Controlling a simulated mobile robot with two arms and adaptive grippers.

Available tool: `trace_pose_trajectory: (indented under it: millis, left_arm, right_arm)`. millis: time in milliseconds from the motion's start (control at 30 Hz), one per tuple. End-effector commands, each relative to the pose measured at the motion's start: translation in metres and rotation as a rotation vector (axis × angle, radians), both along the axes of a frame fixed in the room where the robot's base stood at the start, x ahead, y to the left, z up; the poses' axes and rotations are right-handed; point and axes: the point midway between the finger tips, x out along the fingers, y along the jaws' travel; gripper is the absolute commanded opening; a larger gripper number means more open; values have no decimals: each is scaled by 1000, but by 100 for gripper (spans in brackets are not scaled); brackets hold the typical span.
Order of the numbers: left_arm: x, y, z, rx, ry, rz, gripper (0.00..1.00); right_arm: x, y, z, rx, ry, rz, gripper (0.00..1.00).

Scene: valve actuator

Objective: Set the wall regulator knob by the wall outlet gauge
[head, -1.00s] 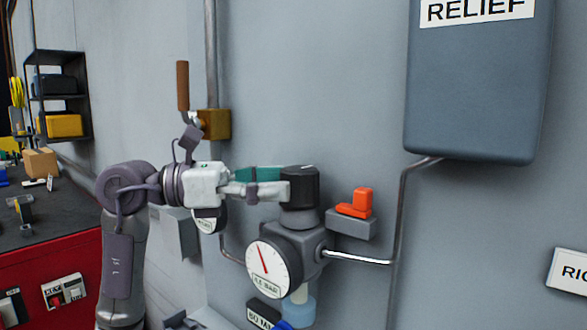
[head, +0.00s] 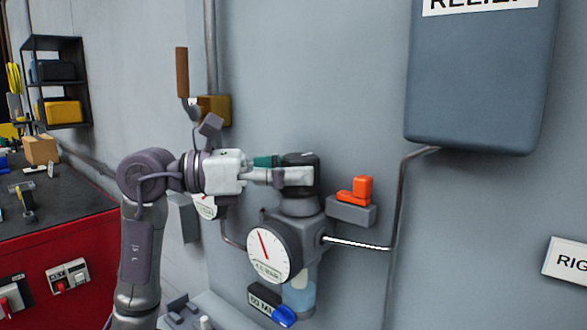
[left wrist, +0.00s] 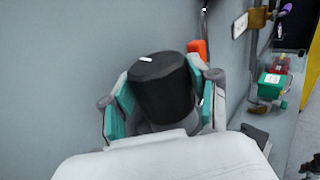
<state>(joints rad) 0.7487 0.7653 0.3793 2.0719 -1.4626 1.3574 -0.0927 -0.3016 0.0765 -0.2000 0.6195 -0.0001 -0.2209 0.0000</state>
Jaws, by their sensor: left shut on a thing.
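The black regulator knob (head: 301,160) sits upright on a grey regulator body fixed at the wall. My left gripper (head: 297,176) is shut on it, with a finger on each side. The left wrist view shows the knob (left wrist: 160,85), with a white mark on top, between the teal pads of my left gripper (left wrist: 158,95). The round white outlet gauge (head: 268,253) is on the front of the body; its red needle points up and slightly left. Its small print is too blurred to read. My right gripper is out of view.
A red-orange piece (head: 357,189) on a grey block stands right of the knob. A brown-handled lever (head: 182,72) rises behind my arm. A grey-blue RELIEF box (head: 480,85) hangs upper right.

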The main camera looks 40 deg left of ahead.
Motion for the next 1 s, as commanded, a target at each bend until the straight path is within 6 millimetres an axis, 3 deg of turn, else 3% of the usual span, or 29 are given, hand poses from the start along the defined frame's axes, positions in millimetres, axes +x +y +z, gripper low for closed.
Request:
trace_pose_trajectory:
  millis: [400,700,733,867,1000]
  left_arm:
    - [2,2,0,0,3,-249,25]
    - [2,2,-1,0,1,-260,25]
    - [2,2,-1,0,1,-260,63]
    - [2,2,0,0,1,-260,85]
    - [2,2,0,-1,1,-259,86]
  right_arm:
    - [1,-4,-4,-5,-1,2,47]
    - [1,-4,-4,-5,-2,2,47]
    - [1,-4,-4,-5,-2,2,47]
    - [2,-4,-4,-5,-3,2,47]
    - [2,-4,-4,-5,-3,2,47]
